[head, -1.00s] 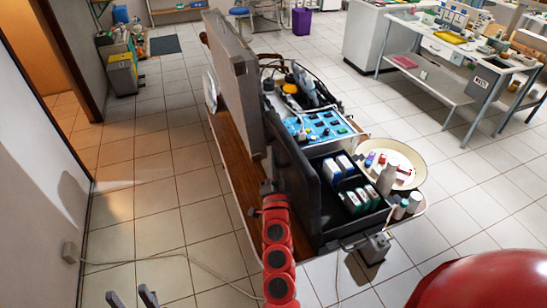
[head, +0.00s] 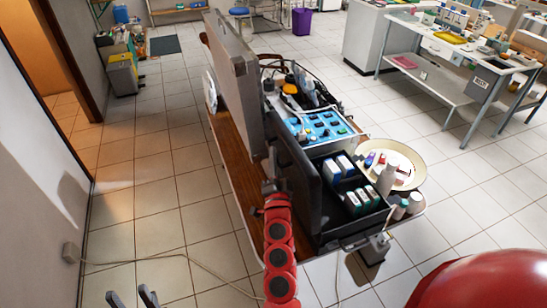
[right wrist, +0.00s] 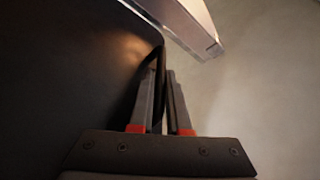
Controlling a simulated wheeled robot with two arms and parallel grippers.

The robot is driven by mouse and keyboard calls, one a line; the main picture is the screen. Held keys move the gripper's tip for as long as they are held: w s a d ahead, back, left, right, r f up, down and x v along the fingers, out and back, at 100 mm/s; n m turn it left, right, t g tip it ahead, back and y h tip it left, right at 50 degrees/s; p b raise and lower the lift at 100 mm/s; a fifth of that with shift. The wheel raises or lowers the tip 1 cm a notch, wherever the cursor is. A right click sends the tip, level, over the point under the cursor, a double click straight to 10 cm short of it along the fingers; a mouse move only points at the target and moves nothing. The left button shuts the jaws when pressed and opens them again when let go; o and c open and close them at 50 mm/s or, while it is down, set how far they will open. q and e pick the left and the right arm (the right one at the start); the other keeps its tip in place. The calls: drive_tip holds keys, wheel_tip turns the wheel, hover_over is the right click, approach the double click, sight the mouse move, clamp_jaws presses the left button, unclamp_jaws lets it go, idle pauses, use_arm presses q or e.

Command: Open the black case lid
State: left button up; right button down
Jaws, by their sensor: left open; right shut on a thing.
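The black case (head: 350,232) stands on the near end of the wooden table, holding several small boxes and bottles. Its black lid (head: 297,165) stands raised, roughly upright, on the case's left side. My right gripper (head: 270,186) is at the lid's left, near side, with its red arm coming up from below. In the right wrist view the lid (right wrist: 75,65) fills the left, and the right gripper's (right wrist: 165,72) fingers are shut on its edge. My left gripper (head: 132,298) is open and empty at the bottom left, over the floor, well away from the case.
A large grey-brown case (head: 235,75) stands upright, left of and behind the lid. A blue control panel (head: 320,128) sits behind the black case. A round cream tray (head: 410,160) with small items is at its right. A cable (head: 200,262) crosses the floor, which is otherwise clear at left.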

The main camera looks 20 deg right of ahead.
sight(292, 150)
drive_tip(key=d+m+p, duration=0.1)
drive_tip(key=d, duration=0.1)
drive_tip(key=d+r+m+g, duration=0.1)
drive_tip(key=d, duration=0.1)
drive_tip(key=shift+d+r+h+p, duration=0.2)
drive_tip(key=shift+d+h+p, duration=0.05)
drive_tip(key=shift+h+p, duration=0.15)
drive_tip(key=shift+d+m, duration=0.3)
drive_tip(key=shift+a, duration=0.1)
drive_tip(key=c, duration=1.3)
unclamp_jaws()
drive_tip(key=shift+o, duration=0.7)
